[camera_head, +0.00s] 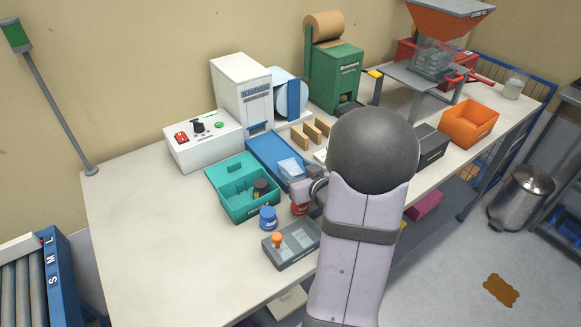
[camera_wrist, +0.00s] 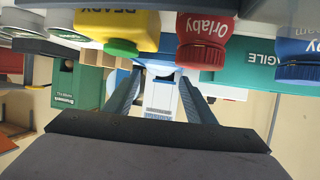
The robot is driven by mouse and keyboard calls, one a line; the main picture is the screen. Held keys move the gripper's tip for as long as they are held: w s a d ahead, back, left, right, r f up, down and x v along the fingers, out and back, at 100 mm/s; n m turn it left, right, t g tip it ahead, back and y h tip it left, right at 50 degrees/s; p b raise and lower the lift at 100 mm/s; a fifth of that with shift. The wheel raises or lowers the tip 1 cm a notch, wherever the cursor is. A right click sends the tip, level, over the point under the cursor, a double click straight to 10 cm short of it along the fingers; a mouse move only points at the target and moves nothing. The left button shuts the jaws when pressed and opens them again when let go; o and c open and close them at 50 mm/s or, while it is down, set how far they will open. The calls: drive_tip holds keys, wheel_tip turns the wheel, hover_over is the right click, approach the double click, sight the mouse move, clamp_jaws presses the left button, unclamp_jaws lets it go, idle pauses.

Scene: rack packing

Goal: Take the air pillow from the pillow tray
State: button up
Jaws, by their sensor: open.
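The air pillow (camera_head: 291,168) is a pale, whitish-blue packet at the near end of the blue pillow tray (camera_head: 262,147), which slopes down from the white pillow machine (camera_head: 243,95). My gripper (camera_head: 305,188) is just in front of the pillow, partly hidden by my own arm. In the wrist view its two dark fingers (camera_wrist: 161,80) are apart, with blue tray and the white machine's front between them. I cannot clearly make out the pillow there, nor whether a finger touches it.
A teal box (camera_head: 248,205) stands left of the tray. A blue-capped bottle (camera_head: 268,217), a red bottle (camera_wrist: 203,38) and a yellow bottle (camera_wrist: 120,30) are close to my gripper. A grey control box (camera_head: 290,245) is at the front edge. The table's left part is clear.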

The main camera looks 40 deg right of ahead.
sight(292, 165)
drive_tip(key=shift+p+x, duration=0.4)
drive_tip(key=shift+x, duration=2.05)
drive_tip(key=shift+f, duration=0.1)
drive_tip(key=shift+s, duration=0.1)
drive_tip(key=c, duration=0.8)
